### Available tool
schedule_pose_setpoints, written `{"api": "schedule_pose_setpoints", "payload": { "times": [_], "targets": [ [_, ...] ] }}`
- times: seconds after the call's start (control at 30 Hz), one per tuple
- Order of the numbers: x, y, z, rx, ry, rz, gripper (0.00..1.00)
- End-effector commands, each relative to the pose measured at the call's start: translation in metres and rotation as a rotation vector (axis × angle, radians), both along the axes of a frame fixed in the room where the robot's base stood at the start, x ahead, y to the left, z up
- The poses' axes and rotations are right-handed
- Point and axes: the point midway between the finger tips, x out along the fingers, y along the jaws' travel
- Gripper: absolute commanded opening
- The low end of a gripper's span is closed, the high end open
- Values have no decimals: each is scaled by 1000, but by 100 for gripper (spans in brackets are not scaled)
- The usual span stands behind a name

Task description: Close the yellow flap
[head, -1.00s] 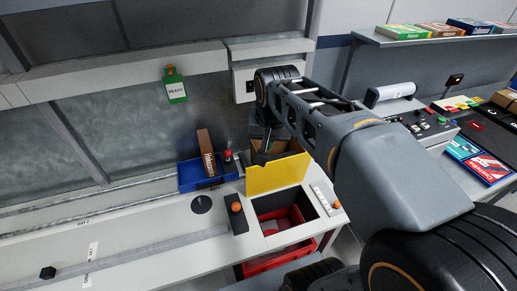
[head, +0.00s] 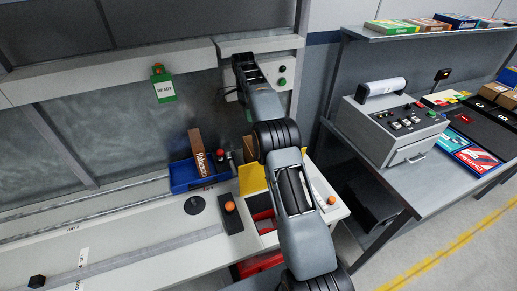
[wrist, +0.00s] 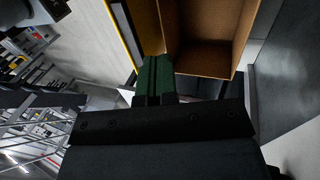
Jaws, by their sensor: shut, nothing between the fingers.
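The yellow flap (head: 252,180) stands raised at the back of a square opening in the white counter, partly hidden behind my arm. A red bin (head: 262,208) shows inside the opening. In the wrist view, a thin yellow edge (wrist: 123,36), likely the flap seen nearly edge-on, runs just left of my gripper's fingers. My gripper (wrist: 154,72) has green fingers pressed together with nothing between them. An open cardboard box (wrist: 208,58) lies just beyond and right of the fingertips. I cannot tell whether the fingers touch the flap.
A blue tray (head: 184,178) with a brown box (head: 198,150) stands left of the flap. An orange-knobbed black device (head: 231,216) is beside the opening. A grey control box (head: 390,128) stands on the right-hand table. The counter's left part is mostly clear.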

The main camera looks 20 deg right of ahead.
Motion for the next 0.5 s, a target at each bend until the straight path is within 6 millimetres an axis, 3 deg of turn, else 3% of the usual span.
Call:
{"api": "schedule_pose_setpoints", "payload": {
  "times": [0.27, 0.5],
  "targets": [
    [-10, -1, -29, -1, 5, -7, 0],
    [-24, -1, -67, -1, 5, -6, 0]
  ]
}}
